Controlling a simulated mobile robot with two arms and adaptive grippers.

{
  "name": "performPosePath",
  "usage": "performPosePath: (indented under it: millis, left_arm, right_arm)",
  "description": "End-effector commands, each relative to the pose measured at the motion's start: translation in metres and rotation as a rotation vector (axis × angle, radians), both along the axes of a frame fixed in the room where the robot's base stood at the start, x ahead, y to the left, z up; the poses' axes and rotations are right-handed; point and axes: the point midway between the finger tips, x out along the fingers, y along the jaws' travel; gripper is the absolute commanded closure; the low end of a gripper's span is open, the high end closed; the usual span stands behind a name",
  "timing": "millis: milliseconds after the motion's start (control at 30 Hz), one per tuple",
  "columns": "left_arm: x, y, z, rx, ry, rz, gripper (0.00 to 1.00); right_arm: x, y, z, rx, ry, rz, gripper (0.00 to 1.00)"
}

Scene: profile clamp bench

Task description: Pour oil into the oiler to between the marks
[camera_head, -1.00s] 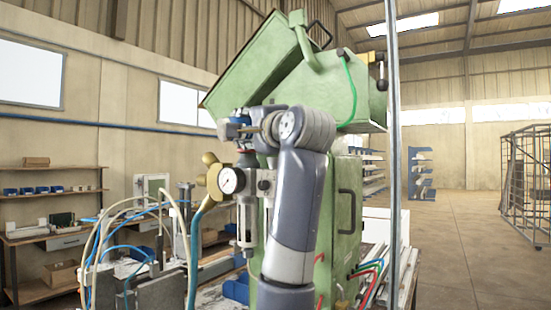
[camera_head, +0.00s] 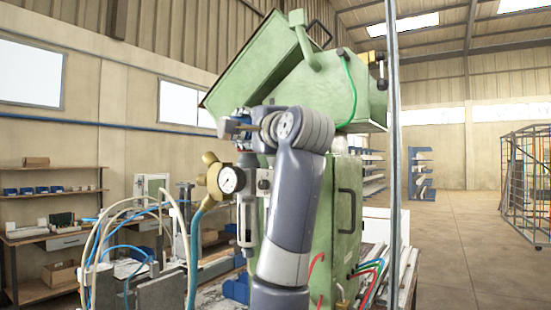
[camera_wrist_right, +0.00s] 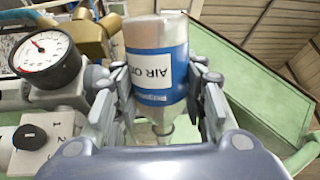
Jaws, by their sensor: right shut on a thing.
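My right gripper (camera_wrist_right: 160,100) is shut on an oil bottle (camera_wrist_right: 156,40) with a blue label reading "AIR O…"; the label is upside down and the pale nozzle points down, so the bottle is inverted. In the head view my right gripper (camera_head: 236,128) is above the oiler (camera_head: 246,215), a grey unit with a narrow bowl beside the pressure gauge (camera_head: 231,180). The gauge also shows in the wrist view (camera_wrist_right: 42,52). Whether the nozzle is inside the oiler's opening is hidden. The oil level and marks cannot be made out. My left gripper is not in view.
A green machine cabinet (camera_head: 345,205) with an open lid (camera_head: 265,65) stands right behind the gripper. Brass fittings (camera_head: 210,172) and hoses (camera_head: 105,235) are at the left. A metal post (camera_head: 393,150) stands to the right.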

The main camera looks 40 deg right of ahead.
Motion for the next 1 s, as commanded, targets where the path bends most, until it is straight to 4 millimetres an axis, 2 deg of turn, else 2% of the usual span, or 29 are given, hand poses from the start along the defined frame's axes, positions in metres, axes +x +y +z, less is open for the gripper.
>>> performPosePath:
  millis: [1000]
  left_arm:
    - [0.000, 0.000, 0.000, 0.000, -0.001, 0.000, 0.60]
  right_arm:
    - [0.003, 0.014, 0.000, 0.038, -0.006, 0.000, 0.88]
